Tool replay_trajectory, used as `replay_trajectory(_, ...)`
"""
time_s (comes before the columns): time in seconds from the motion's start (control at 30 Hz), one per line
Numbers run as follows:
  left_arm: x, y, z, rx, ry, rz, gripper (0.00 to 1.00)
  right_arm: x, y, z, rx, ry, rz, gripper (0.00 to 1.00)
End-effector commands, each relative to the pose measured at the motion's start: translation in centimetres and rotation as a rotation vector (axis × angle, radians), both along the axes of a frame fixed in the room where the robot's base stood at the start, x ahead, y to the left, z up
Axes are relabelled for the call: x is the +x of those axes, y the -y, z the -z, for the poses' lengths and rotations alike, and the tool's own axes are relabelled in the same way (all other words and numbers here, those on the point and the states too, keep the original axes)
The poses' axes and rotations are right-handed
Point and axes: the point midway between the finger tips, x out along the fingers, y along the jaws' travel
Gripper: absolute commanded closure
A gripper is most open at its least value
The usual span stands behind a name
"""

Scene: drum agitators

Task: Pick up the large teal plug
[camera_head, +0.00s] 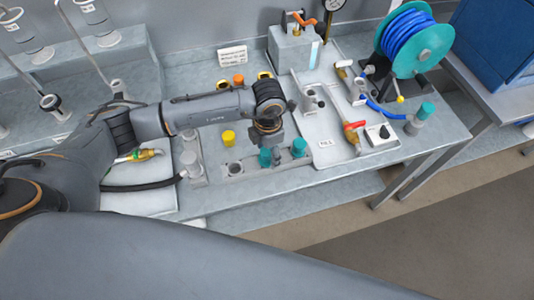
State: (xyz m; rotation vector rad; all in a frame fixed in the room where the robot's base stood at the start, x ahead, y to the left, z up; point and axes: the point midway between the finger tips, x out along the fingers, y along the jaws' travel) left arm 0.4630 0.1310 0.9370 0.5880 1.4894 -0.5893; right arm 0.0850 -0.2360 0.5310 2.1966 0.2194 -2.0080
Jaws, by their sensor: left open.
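Two teal plugs stand near the front of the pale panel on the bench. One teal plug (265,158) is directly below my left gripper and partly hidden by it. The other teal plug (298,148) stands a little to its right. A third teal-topped piece (426,111) stands at the bench's right end. I cannot tell surely which is the large plug. My left gripper (271,145) is open and points down just over the nearer teal plug; contact cannot be told. My right gripper is out of view.
A yellow plug (228,138) and an orange plug (238,79) stand on the same panel. An empty round socket (235,169) lies left of the teal plugs. A grey tray (325,145) with red-handled valve (353,130) is to the right, before a blue hose reel (408,40).

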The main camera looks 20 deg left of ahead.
Motion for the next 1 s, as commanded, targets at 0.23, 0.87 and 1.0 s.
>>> replay_trajectory(0.23, 0.0, 0.0, 0.0, 0.0, 0.0, 0.0, 0.62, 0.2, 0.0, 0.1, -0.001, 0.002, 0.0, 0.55)
replay_trajectory(0.87, 0.1, 0.0, -0.6, -0.001, 0.003, -0.001, 0.99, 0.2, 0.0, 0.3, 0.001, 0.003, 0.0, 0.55)
replay_trajectory(1.0, 0.2, 0.0, -2.0, -0.001, 0.004, 0.0, 0.99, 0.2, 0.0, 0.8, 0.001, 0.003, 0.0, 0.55)
